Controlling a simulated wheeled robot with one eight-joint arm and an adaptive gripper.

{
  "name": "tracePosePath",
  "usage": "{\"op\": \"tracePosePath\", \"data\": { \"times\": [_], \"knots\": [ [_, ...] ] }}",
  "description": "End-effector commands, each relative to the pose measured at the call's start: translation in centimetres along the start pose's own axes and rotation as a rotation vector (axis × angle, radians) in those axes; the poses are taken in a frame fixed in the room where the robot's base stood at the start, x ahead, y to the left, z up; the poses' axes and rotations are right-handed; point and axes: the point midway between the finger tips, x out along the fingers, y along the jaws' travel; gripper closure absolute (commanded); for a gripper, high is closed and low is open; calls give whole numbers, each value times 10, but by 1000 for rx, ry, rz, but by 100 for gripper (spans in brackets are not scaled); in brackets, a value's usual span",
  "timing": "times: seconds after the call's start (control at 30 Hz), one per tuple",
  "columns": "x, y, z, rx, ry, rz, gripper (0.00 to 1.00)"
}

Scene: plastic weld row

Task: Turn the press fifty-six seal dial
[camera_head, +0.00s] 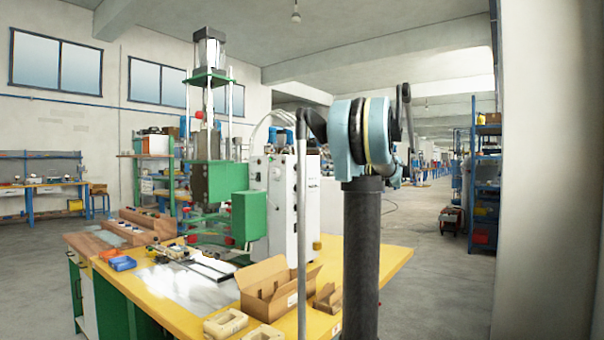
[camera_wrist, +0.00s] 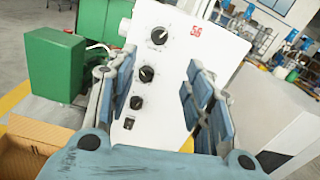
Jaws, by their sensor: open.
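A white control box (camera_wrist: 180,60) with a red "56" fills the middle of the wrist view, tilted in the picture. Its face carries a large black dial (camera_wrist: 159,36) at the top, a middle dial (camera_wrist: 147,73), a lower dial (camera_wrist: 136,102) and a small dark switch (camera_wrist: 128,124). I cannot read which one is the seal dial. My gripper (camera_wrist: 150,76) is open and empty, its blue-padded fingers on either side of the dial column, apart from the dials. In the head view the white box (camera_head: 281,200) stands beside the green press (camera_head: 215,180); my gripper is hidden there.
The yellow-topped table (camera_head: 385,265) carries an open cardboard box (camera_head: 276,290), cream trays (camera_head: 226,323) and blue bins (camera_head: 123,263). A green housing (camera_wrist: 56,64) stands left of the control box. Open floor (camera_head: 440,270) lies to the right.

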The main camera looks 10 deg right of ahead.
Motion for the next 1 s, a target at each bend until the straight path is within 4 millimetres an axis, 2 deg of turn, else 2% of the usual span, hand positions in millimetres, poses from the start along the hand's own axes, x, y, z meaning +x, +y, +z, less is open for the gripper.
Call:
{"op": "tracePosePath", "data": {
  "times": [0.6,0.8,1.0],
  "knots": [
    [110,2,0,-2,1,4,53],
    [137,2,0,-2,1,4,53],
    [150,2,0,-2,1,2,53]
  ]
}}
